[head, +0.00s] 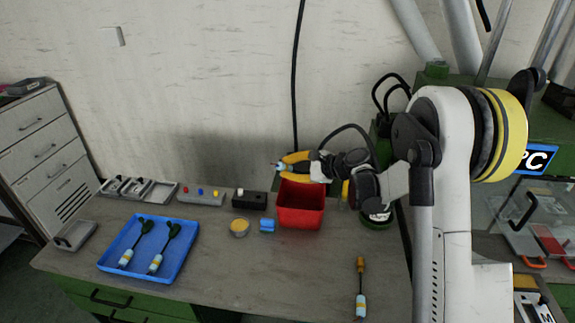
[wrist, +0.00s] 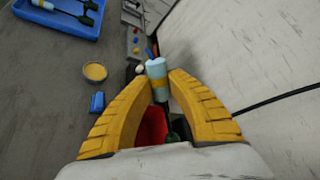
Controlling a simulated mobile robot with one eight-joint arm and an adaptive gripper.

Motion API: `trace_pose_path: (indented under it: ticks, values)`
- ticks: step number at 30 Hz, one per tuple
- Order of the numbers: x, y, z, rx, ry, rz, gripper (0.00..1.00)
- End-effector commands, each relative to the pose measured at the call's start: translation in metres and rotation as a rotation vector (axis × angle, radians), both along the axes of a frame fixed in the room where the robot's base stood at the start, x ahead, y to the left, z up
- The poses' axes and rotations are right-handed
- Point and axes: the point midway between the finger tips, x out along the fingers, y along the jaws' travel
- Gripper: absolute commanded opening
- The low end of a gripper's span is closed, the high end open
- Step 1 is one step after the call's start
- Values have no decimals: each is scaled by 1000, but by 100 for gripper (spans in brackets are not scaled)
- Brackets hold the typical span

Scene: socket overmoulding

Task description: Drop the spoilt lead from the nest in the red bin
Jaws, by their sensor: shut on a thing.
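My gripper (head: 283,166) is shut on a lead and holds it above the back of the red bin (head: 301,222). In the wrist view the held lead (wrist: 157,70) shows a pale blue cylinder with a yellow band between the yellow fingers (wrist: 161,88). A dark green part shows below it, between the fingers. The red bin (wrist: 151,124) shows behind the fingers there; its inside is mostly hidden. The nest cannot be made out with certainty.
A blue tray (head: 185,262) holds two green-ended leads. An orange-ended lead (head: 361,288) lies on the bench at front right. A yellow-topped round pot (head: 240,228), a small blue block (head: 267,226) and a black box (head: 250,200) stand left of the bin.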

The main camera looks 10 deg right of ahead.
Motion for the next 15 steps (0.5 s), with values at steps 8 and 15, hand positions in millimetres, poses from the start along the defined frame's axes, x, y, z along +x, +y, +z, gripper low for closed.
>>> trace_pose_path:
  ticks: [8,15]
  values:
    - [0,0,-35,0,0,0,0]
    - [0,0,-61,0,0,0,0]
